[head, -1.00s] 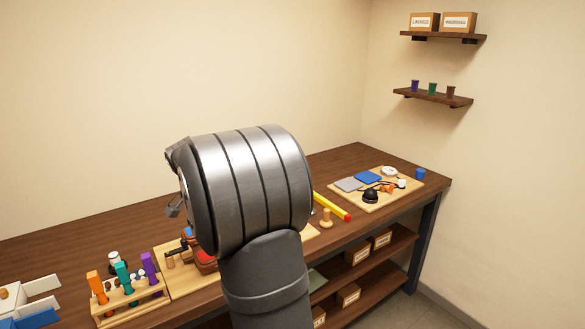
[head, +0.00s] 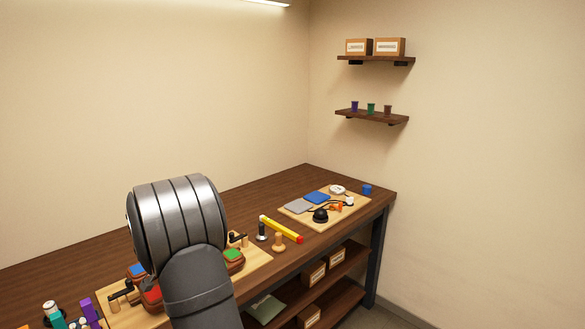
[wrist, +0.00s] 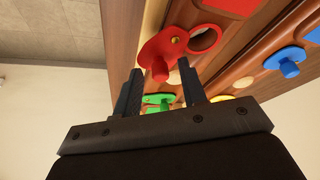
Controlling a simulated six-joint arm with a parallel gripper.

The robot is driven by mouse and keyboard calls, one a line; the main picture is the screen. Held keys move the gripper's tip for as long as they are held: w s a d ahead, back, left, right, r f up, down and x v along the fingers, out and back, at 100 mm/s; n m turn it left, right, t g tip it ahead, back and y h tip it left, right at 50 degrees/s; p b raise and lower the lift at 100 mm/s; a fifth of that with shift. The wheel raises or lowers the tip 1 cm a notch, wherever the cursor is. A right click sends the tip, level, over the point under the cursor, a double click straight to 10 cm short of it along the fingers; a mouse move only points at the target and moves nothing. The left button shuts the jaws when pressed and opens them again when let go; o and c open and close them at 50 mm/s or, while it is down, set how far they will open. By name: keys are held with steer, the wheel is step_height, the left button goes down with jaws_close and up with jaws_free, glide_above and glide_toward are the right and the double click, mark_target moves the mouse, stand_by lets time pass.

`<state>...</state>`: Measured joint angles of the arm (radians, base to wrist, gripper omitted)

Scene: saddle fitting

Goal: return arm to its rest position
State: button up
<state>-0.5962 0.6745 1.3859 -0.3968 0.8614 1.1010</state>
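My arm (head: 180,225) stands up in front of the workbench in the head view, and its rounded metal joint hides part of the bench. My gripper (wrist: 160,67) shows in the wrist view with its two dark fingers apart and nothing held between them. Beyond the fingers is a brown wooden surface with coloured pieces: a red piece with a knob (wrist: 160,50), a green piece (wrist: 158,101) and a blue knob (wrist: 289,68). I cannot tell how far they are from the fingers. The gripper's fingers do not show in the head view.
The dark workbench (head: 300,180) holds a light board with red and green blocks (head: 232,256), partly behind my arm. A yellow rod (head: 280,229) and a board of small parts (head: 290,212) lie to the right. Coloured upright tools (head: 88,310) stand front left. Wall shelves (head: 375,59) hang above.

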stand_by(0.3)
